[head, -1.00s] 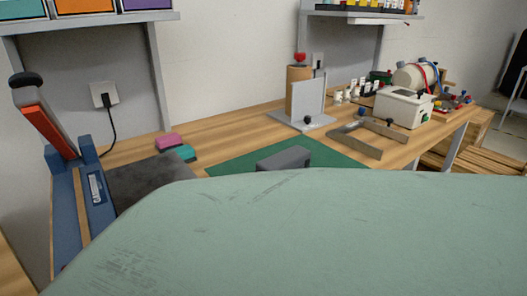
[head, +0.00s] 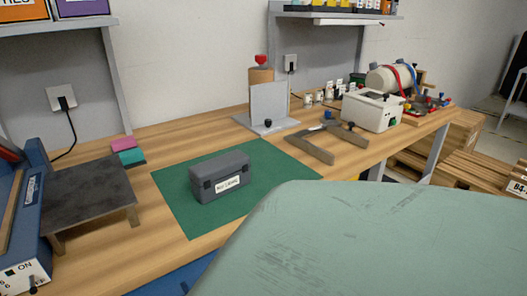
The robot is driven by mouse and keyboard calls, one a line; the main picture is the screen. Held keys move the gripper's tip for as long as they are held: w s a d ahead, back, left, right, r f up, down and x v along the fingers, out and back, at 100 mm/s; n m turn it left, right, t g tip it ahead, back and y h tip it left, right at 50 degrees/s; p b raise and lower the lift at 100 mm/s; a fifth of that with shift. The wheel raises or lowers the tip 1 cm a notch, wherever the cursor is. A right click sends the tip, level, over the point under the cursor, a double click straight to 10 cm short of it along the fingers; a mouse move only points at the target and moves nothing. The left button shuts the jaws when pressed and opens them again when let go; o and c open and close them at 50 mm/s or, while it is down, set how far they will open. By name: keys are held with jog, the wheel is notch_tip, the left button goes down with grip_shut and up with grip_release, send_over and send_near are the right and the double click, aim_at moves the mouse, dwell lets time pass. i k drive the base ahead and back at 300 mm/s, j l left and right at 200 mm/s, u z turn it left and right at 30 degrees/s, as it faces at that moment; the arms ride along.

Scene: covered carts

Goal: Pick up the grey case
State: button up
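The grey case (head: 219,178) sits upright on a green mat (head: 176,188) on the wooden workbench, in the middle left of the head view. It is a closed box with dark latches and a white label on its front. Its whole front and top show, with nothing covering it. My gripper is not in view. A large pale green scuffed surface (head: 330,240) fills the lower right and hides the bench edge there.
Pink and teal blocks (head: 127,151) lie behind.

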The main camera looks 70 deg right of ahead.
aim_at(212, 180)
jog(key=z, duration=1.6)
jog(key=j+z, duration=0.25)
jog(key=j, duration=0.15)
jog(key=k+j+z, duration=0.2)
jog(key=j, duration=0.15)
jog(key=j+z, duration=0.25)
jog(key=k+j+z, duration=0.25)
jog(key=j, duration=0.15)
jog(key=j+z, duration=0.3)
jog(key=i, duration=0.85)
